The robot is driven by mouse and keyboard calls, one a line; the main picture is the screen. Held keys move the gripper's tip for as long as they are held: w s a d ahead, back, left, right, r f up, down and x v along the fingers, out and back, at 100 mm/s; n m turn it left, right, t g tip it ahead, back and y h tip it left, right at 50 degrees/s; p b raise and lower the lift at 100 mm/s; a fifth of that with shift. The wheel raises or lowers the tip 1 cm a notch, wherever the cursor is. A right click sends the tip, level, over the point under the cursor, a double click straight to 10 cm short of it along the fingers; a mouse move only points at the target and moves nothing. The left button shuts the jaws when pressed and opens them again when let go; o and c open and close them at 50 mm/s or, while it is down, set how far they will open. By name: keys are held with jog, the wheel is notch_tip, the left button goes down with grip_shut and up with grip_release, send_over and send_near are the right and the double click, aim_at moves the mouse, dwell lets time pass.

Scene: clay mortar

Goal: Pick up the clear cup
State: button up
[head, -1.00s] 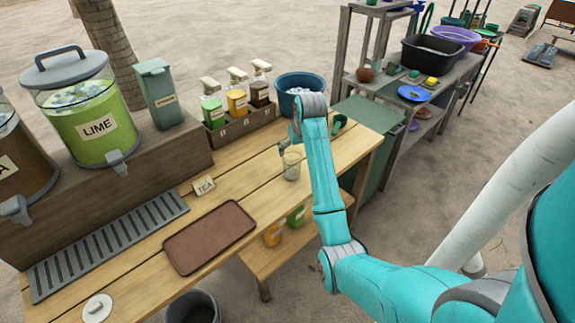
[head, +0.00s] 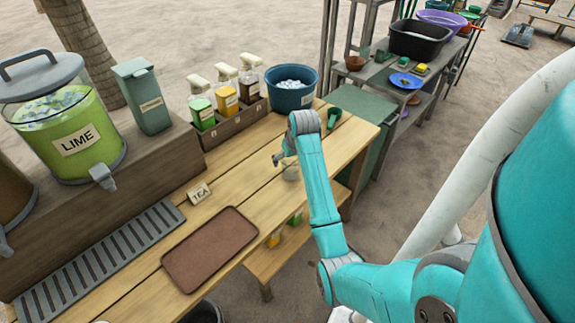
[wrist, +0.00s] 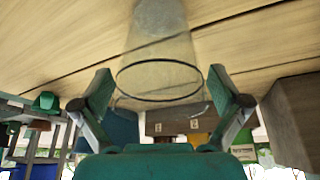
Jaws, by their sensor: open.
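The clear cup (head: 291,173) stands on the wooden counter (head: 240,180), partly hidden behind my arm in the head view. In the wrist view the clear cup (wrist: 160,65) shows large and inverted, with its dark rim toward my gripper. My gripper (wrist: 160,88) is open, with one green-padded finger on each side of the cup's rim in the picture. I cannot tell whether either finger touches it. In the head view my gripper (head: 279,159) is beside the cup, mostly hidden by my arm.
A TEA sign (head: 199,193) and a brown tray (head: 210,250) lie left of the cup. Behind are bottles in a wooden caddy (head: 236,121), a blue ice tub (head: 291,88) and a green scoop (head: 334,115). The lime dispenser (head: 78,140) stands at far left.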

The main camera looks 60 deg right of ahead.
jog(key=c, duration=1.2)
